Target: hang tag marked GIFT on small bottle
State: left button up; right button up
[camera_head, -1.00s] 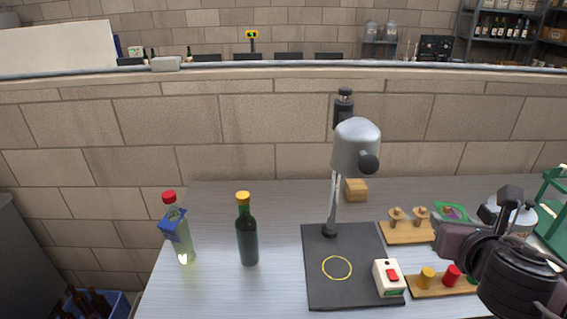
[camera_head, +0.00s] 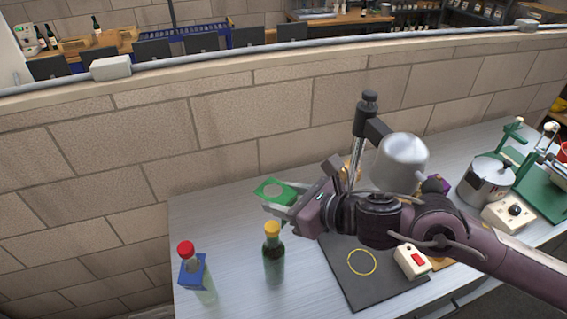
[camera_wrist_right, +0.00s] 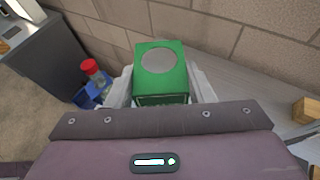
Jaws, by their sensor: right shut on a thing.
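My right gripper (camera_head: 283,206) is shut on a green tag (camera_head: 272,190) with a round hole. It holds the tag up, above and behind the yellow-capped bottle in the head view, apart from it. In the right wrist view the green tag (camera_wrist_right: 160,75) sits between the fingers; I cannot read any marking on it. The dark green bottle with a yellow cap (camera_head: 274,262) stands upright on the table, its neck bare. To its left stands a clear bottle with a red cap (camera_head: 186,250), with a blue tag (camera_head: 193,272) around its neck. My left gripper is out of view.
A lamp (camera_head: 400,160) rises over a black mat (camera_head: 350,285) with a yellow ring, right of the bottles, close to my right arm. A white switch box (camera_head: 411,262) sits at the mat's edge. A stone wall (camera_head: 130,140) stands behind the table.

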aim_at(271, 226)
jog(key=shift+s, duration=0.1)
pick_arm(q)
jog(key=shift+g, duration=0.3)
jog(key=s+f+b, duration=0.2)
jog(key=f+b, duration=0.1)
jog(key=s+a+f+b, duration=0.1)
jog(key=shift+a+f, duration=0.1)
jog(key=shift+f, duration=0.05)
pick_arm(e)
notch_tip(271, 226, down, 8)
jog(key=shift+s+a, duration=0.2)
pick_arm(q)
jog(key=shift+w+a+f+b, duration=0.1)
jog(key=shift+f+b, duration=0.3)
jog(key=shift+b, duration=0.2)
dwell(0.4)
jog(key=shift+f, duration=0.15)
pick_arm(e)
jog(key=shift+f, duration=0.1)
pick_arm(q)
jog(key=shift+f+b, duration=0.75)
jog(key=shift+b, duration=0.15)
pick_arm(e)
jog(key=shift+f, duration=0.5)
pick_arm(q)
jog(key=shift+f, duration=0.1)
